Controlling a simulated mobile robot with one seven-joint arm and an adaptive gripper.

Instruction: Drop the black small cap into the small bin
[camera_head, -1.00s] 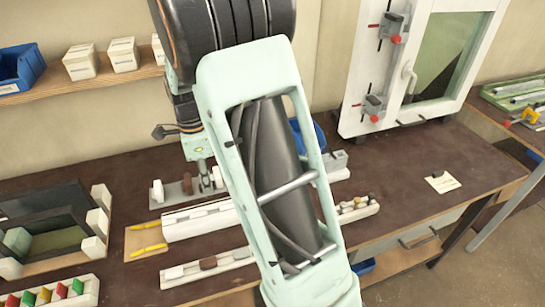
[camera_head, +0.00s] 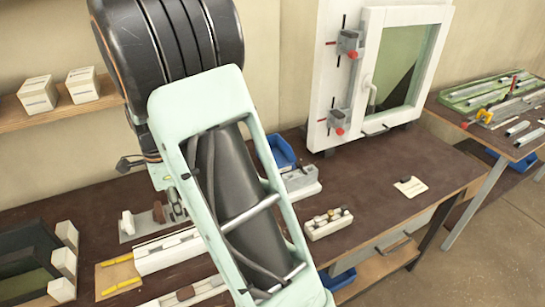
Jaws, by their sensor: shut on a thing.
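My gripper (camera_head: 175,205) shows small and partly hidden at the lower left of my large arm, low over a grey plate (camera_head: 130,235) on the bench. It is shut; its fingertips are hard to make out. The black small cap cannot be made out separately at the fingers. A blue bin (camera_head: 278,152) stands on the bench behind my arm, to the right of the gripper and partly covered by the arm. I cannot tell for sure that it is the small bin.
A white window frame (camera_head: 440,50) with two clamps stands at the back. A block with small caps (camera_head: 328,224) and a white card (camera_head: 410,187) lie on the dark bench (camera_head: 375,215). White rails (camera_head: 165,252) lie below the gripper. Another blue bin (camera_head: 340,280) is under the bench.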

